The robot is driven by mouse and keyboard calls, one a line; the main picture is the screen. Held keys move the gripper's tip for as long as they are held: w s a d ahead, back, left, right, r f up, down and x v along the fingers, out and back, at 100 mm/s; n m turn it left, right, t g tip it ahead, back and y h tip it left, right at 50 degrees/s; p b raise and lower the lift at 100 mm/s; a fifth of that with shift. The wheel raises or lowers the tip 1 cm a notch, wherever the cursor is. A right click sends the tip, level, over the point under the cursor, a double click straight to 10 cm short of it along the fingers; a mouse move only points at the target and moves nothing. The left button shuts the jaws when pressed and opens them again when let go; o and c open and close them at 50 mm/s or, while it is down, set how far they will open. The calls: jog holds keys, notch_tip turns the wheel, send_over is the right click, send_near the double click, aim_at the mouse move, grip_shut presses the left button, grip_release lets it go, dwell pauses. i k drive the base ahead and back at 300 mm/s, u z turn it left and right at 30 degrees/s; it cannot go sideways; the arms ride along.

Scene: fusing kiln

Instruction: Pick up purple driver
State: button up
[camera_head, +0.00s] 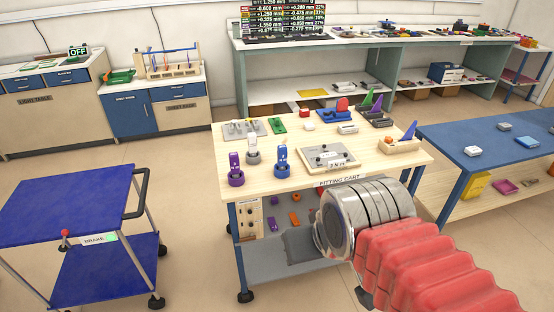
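The purple driver (235,162) stands upright in a purple round holder (236,181) at the front left of the fitting cart's wooden top (320,184). Its upper part is purple with a pale band. A blue-and-white driver (282,154) in a blue holder stands to its right, and a pale one (252,143) in a grey holder stands just behind. My arm, with red bellows and a ringed metal end, reaches in from the lower right, in front of the cart and apart from the driver. My gripper's fingers do not show.
A grey fixture plate (327,158) and a wooden box (398,146) share the cart top with several small parts. A blue brake cart (65,205) stands left, a blue-topped table (500,150) right. Open floor lies between the carts.

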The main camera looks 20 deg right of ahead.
aim_at(234, 159)
jog(key=k, duration=0.65)
jog(key=u, duration=0.35)
jog(key=i, duration=0.5)
jog(key=u, duration=0.6)
jog(key=i, duration=1.45)
jog(key=z, duration=0.4)
